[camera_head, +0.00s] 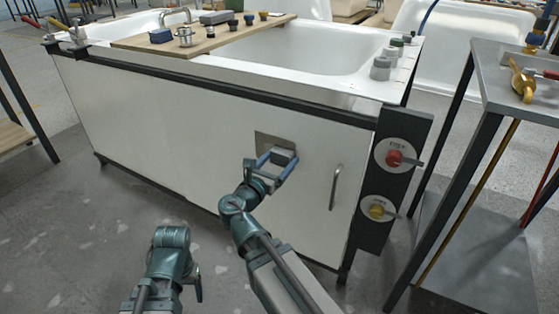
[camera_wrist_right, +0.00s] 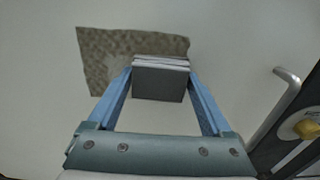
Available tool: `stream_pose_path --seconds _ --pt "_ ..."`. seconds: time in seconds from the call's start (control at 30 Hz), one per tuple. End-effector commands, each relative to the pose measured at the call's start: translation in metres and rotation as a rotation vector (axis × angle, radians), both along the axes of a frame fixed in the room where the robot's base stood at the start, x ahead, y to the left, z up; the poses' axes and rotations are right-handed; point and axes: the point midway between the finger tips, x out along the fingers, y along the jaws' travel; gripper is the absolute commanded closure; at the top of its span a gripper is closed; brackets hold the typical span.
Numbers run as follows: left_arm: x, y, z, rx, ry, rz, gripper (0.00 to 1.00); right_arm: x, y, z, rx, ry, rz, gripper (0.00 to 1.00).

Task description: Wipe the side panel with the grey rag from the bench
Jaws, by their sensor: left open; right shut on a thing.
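The white side panel (camera_head: 170,135) of the tub unit faces me, with a grey-brown mottled patch (camera_head: 268,142) on it. The patch also shows in the right wrist view (camera_wrist_right: 100,55). My right gripper (camera_head: 278,162) is shut on the folded grey rag (camera_wrist_right: 158,82), held between its blue fingers in front of the patch. The rag overlaps the patch's lower right part in view; I cannot tell whether it touches the panel. My left gripper (camera_head: 190,272) is low in front of the panel, apart from it, open and mostly hidden by its own wrist.
A bar handle (camera_head: 336,187) sticks out right of the patch. Beyond it is a dark control plate with a red knob (camera_head: 394,158) and a yellow knob (camera_head: 377,211). A grey metal bench (camera_head: 500,85) stands at the right. Bare floor lies in front of the panel.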

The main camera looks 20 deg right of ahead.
Motion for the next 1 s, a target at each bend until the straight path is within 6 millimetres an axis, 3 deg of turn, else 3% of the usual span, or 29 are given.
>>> stream_pose_path --seconds 0.53,1.0 --pt "0.000 0.000 -0.001 0.000 0.000 0.000 0.26 0.029 0.021 0.000 -0.004 0.000 0.001 0.60" --pt "0.000 0.000 -0.001 0.000 0.000 0.000 0.26 0.039 0.031 0.000 -0.003 0.000 0.002 0.61"
